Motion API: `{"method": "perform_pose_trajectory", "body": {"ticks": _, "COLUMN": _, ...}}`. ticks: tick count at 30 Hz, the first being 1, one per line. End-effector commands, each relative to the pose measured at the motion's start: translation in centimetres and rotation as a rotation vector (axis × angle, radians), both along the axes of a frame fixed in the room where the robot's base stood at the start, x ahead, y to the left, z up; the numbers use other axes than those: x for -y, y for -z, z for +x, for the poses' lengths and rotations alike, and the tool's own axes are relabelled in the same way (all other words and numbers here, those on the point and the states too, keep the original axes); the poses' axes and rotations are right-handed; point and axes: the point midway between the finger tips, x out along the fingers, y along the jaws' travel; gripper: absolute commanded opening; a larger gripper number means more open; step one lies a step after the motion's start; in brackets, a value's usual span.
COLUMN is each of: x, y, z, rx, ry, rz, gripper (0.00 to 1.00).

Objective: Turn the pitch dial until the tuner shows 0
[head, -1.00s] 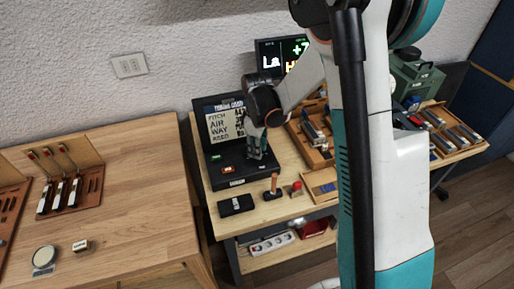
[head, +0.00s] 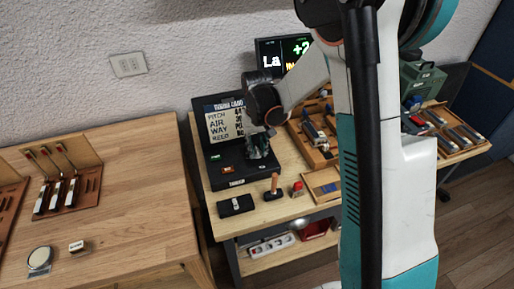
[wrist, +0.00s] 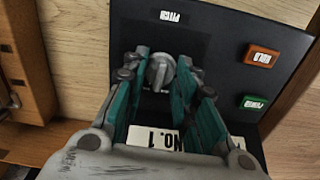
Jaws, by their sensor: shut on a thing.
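The pitch dial (wrist: 160,72) is a grey knob on the black panel (wrist: 215,45), under a label reading PITCH in the wrist view. My gripper (wrist: 163,75) is shut on the dial, one teal finger on each side of it. In the head view my gripper (head: 258,148) is down at the right part of the black tuning box (head: 218,175), hiding the dial. The tuner screen (head: 298,48) at the back shows "La" and a green "+2"; its right part and lower line are partly hidden by my arm.
An orange button (wrist: 262,55) and a green button (wrist: 254,103) sit on the panel beside the dial. A wooden tray (head: 312,150) stands right of the box.

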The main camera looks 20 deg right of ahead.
Motion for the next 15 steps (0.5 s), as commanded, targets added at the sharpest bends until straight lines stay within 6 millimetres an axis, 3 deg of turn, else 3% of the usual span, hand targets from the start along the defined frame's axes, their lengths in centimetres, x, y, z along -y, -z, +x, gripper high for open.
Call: {"method": "perform_pose_trajectory", "body": {"ticks": 15, "x": -0.04, "y": 0.03, "z": -0.03, "rx": 0.000, "ry": 0.267, "rz": 0.000, "gripper": 0.03}}
